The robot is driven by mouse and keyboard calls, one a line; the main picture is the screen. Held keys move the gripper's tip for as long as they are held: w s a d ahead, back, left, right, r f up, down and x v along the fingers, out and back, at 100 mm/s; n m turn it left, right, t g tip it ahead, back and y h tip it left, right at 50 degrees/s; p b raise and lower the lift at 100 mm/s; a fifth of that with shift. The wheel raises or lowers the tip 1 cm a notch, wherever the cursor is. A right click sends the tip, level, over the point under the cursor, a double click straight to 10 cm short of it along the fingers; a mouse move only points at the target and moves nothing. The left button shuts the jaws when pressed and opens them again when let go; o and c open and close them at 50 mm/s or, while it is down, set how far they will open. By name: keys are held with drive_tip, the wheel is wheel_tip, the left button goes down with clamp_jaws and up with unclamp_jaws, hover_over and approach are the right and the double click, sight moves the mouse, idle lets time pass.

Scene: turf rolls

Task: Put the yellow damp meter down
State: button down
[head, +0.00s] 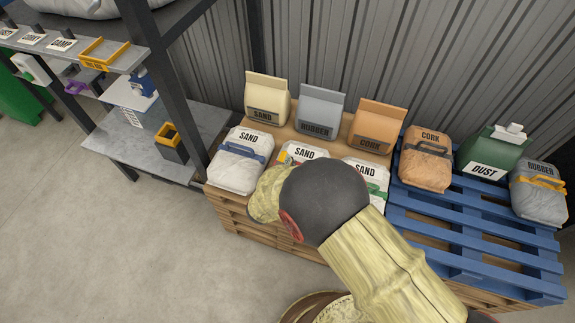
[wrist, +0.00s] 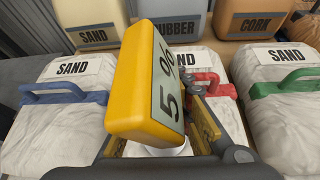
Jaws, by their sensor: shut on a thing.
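The yellow damp meter (wrist: 140,85) fills the middle of the wrist view, tilted, with a display reading 5 and a percent sign on its right face. My gripper (wrist: 163,137) is shut on its lower part, one finger on each side. A white rounded part shows below the meter between the fingers. The meter is in front of the middle sand bag (wrist: 222,92) with the red handle; I cannot tell the gap between them. In the head view my arm hides the gripper and most of what it holds.
Sand bags with blue (head: 240,160) and green (head: 369,175) handles flank the middle one on a wooden pallet. Sand, rubber and cork containers stand behind. A blue pallet (head: 480,240) at right has bare slats in front. A grey shelf (head: 130,150) at left has free room.

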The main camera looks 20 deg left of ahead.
drive_tip(key=shift+f, duration=0.1)
drive_tip(key=c, duration=1.6)
unclamp_jaws()
drive_tip(key=shift+o, duration=0.2)
drive_tip(key=p+v, duration=0.4)
drive_tip(key=v, duration=0.8)
